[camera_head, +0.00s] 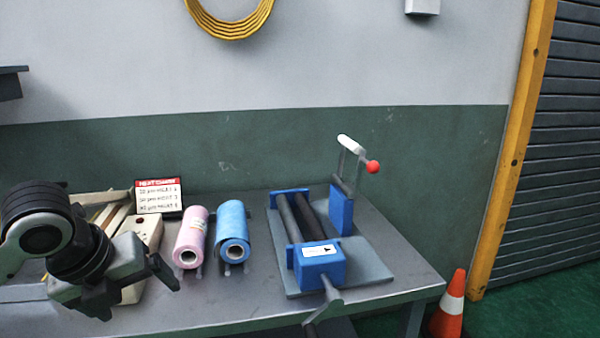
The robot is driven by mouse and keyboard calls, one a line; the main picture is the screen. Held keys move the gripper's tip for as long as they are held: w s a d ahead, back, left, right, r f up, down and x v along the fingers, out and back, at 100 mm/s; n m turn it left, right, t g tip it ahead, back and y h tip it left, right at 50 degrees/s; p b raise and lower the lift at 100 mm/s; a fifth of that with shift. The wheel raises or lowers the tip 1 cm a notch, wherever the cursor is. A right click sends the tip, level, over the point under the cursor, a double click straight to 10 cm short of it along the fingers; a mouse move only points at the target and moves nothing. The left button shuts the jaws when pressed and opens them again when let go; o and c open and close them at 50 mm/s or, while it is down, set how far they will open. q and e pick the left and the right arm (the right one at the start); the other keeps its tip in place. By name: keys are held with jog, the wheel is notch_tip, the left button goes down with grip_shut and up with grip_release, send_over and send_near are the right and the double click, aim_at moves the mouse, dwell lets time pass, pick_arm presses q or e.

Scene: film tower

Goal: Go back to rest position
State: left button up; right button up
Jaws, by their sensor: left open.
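My left gripper (135,294) comes in from the left, low over the left end of the grey metal table (225,312). Its jaws are open, and I see nothing between them. It is apart from the film rolls and to the left of them. A pink film roll (191,238) and a blue film roll (233,232) lie side by side on the table. My right gripper does not show.
A blue-ended roller machine (320,264) with a crank and a red-knobbed lever (372,167) stands at the table's right. A small sign (158,196) and a beige box (143,232) are near my left arm. An orange cone (449,305) stands on the floor at right.

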pick_arm(q)
jog(key=s+d+f+n+t+h, duration=0.25)
jog(key=d+f+n+h, duration=0.25)
jog(key=d+f+n, duration=0.95)
jog(key=s+a+f+n+t+y, duration=0.3)
jog(key=s+f+n, duration=0.9)
jog(key=n, duration=0.2)
jog(key=shift+s+a+f, duration=0.15)
jog(key=shift+a+f, duration=0.1)
jog(key=shift+a, duration=0.15)
